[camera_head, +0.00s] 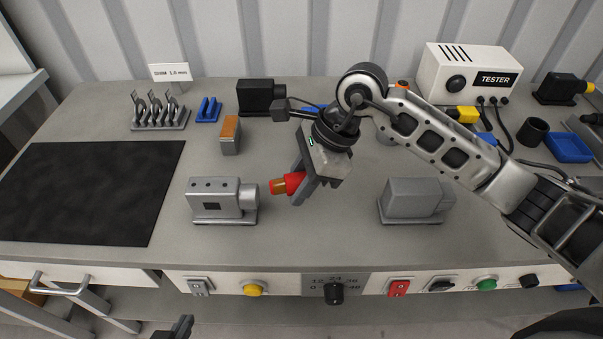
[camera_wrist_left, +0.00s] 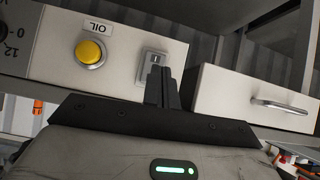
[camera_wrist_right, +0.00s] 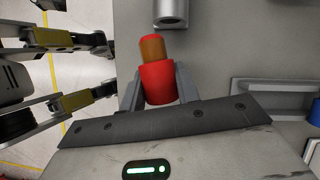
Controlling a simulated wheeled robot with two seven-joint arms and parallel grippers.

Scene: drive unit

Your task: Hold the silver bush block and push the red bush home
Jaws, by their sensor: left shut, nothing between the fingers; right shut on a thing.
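The silver bush block (camera_head: 215,198) stands on the bench left of centre, with its round boss facing right. My right gripper (camera_head: 303,183) is shut on the red bush (camera_head: 287,184), whose brown end points left toward the boss with a gap between. In the right wrist view the red bush (camera_wrist_right: 158,84) sits between the fingers, brown end up, and the silver boss (camera_wrist_right: 170,13) shows beyond it, apart. My left gripper (camera_head: 183,326) is below the bench front, shut and empty; its fingers (camera_wrist_left: 160,88) show closed together in the left wrist view, away from the block.
A second grey block (camera_head: 412,200) stands right of my right gripper. A black mat (camera_head: 85,190) lies at the left. Behind are an orange-topped block (camera_head: 230,135), a black unit (camera_head: 258,97) and the tester (camera_head: 468,75). The front panel has a yellow button (camera_head: 253,289). The bench before the silver block is clear.

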